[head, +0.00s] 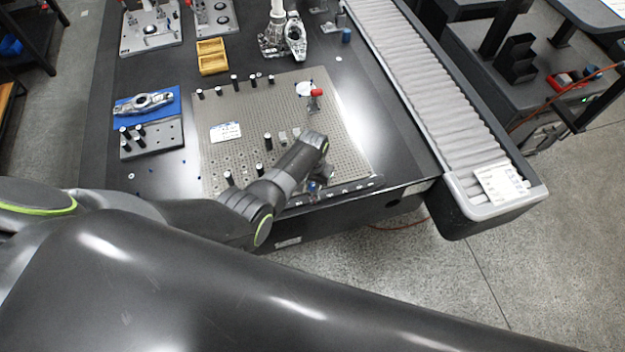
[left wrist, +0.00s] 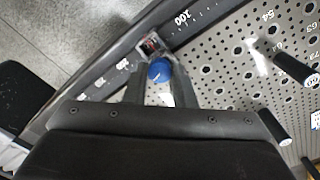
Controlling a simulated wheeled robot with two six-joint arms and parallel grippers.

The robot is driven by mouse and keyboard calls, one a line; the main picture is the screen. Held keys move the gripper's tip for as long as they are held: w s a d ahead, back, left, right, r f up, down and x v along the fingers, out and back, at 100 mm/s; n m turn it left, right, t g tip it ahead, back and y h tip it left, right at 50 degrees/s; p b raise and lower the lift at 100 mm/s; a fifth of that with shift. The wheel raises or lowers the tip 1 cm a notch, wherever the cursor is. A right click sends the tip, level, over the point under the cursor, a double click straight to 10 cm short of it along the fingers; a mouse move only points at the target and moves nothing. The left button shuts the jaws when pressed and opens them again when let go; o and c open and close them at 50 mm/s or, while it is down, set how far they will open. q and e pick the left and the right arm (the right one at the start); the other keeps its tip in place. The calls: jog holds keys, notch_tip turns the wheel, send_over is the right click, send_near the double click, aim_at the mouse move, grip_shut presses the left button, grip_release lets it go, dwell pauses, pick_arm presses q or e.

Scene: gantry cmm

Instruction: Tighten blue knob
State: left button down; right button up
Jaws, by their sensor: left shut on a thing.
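The blue knob (left wrist: 158,71) shows between the two fingertips of my left gripper (left wrist: 160,82) in the left wrist view. It sits near the edge of the perforated plate (left wrist: 215,60), by a small metal block (left wrist: 150,45). My left gripper is shut on the knob; the fingers partly hide its sides. In the head view my left arm reaches to the front edge of the plate (head: 350,150), and its wrist hides most of the gripper and knob. My right gripper is not in view.
Several black posts (head: 268,141) stand on the plate, with a red-handled clamp (head: 316,93) further back. A metal part lies on a blue pad (head: 172,105) at left. Wooden tray (head: 212,57) is behind. A conveyor (head: 425,80) runs along the right.

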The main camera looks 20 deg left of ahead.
pick_arm(q)
jog(key=shift+m+p, duration=0.3)
jog(key=shift+m, duration=1.1)
jog(key=c, duration=1.2)
grip_release()
